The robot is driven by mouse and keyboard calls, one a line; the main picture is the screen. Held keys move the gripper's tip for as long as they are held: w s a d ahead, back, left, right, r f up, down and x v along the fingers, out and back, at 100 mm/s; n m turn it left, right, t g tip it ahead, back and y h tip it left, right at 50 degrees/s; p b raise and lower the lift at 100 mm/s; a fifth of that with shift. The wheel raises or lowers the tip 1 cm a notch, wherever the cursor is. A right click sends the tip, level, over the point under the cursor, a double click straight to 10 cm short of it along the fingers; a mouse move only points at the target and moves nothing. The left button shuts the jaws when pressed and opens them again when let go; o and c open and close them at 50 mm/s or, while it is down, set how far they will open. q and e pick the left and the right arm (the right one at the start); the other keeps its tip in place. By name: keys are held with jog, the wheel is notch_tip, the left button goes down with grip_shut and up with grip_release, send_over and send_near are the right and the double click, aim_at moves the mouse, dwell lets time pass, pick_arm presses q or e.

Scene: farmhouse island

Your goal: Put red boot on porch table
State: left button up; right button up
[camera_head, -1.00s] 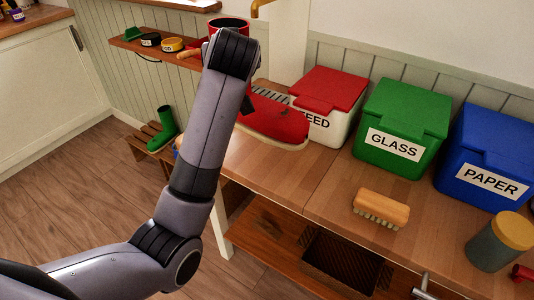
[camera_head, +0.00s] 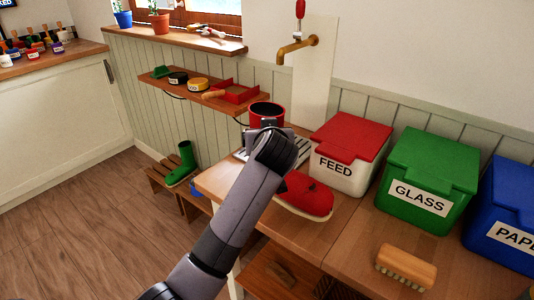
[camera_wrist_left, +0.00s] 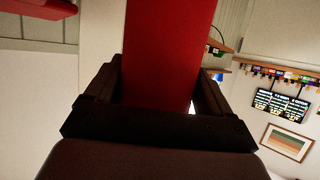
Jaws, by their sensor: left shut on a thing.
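The red boot stands upright in my left gripper (camera_head: 268,128). Its toe (camera_head: 308,196) points toward the right front, over the porch table (camera_head: 338,227), in front of the FEED bin. Its open top (camera_head: 267,110) shows above my wrist. I cannot tell whether the sole touches the table. My arm hides most of the shaft. In the left wrist view the red shaft (camera_wrist_left: 168,50) fills the space between the two dark fingers of my left gripper (camera_wrist_left: 162,88), which is shut on it. My right gripper is not in view.
The FEED bin (camera_head: 350,155), GLASS bin (camera_head: 430,182) and PAPER bin (camera_head: 510,220) stand along the wall. A brush (camera_head: 405,268) lies on the table's front right. A green boot (camera_head: 181,163) stands on a low rack at left. A tap (camera_head: 297,47) sticks out behind.

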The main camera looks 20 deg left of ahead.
pick_arm(q)
notch_tip(320, 180, down, 5)
jog(key=shift+f, duration=0.1)
jog(key=o, duration=1.6)
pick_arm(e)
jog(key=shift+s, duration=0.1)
